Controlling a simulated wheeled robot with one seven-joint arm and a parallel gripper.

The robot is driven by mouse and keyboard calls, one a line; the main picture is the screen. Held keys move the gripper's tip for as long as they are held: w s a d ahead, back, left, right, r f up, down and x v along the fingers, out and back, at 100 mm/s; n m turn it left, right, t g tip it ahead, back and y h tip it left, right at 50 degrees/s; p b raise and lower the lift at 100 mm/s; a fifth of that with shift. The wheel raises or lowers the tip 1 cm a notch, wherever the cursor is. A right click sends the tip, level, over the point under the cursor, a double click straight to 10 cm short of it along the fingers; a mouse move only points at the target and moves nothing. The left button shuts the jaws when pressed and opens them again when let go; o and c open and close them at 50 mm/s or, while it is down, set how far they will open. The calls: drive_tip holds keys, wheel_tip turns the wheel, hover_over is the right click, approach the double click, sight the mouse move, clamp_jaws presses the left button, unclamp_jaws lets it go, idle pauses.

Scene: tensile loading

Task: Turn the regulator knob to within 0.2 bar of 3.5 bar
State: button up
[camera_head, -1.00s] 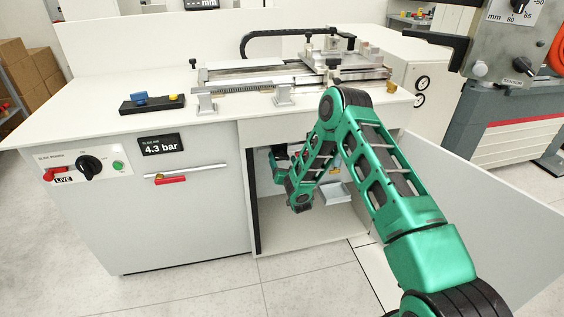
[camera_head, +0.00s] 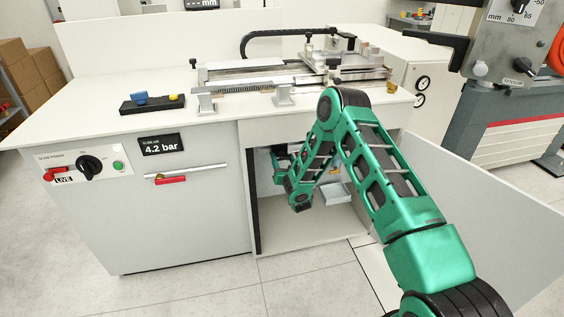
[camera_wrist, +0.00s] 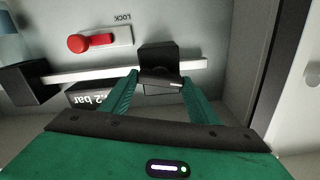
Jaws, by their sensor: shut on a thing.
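In the wrist view my gripper (camera_wrist: 160,88) has its two green fingers on either side of the dark regulator knob (camera_wrist: 161,80), shut on it. The knob is black and shows a short white mark. A small display in the wrist view (camera_wrist: 88,97) is partly covered by my gripper; "2 bar" can be read, upside down. In the head view the pressure display (camera_head: 161,144) on the bench front reads 4.2 bar. My arm reaches into the open cabinet there; the knob and the fingertips cannot be made out in that view.
A red lever (camera_wrist: 92,42) marked LOCK sits near the knob, and a pale bar (camera_wrist: 75,76) runs behind it. The open cabinet (camera_head: 300,236) has a white door (camera_head: 480,215) swung out to the right. The front panel has a black rotary switch (camera_head: 89,167).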

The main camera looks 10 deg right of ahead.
drive_tip(key=n, duration=0.6)
drive_tip(key=shift+n, duration=0.3)
drive_tip(key=shift+a, duration=0.1)
idle(0.4)
drive_tip(key=o, duration=1)
drive_tip(key=shift+o, duration=0.2)
drive_tip(key=shift+s+f, duration=0.1)
drive_tip(key=shift+s, duration=0.4)
drive_tip(key=s, duration=0.9)
drive_tip(key=shift+s, duration=0.3)
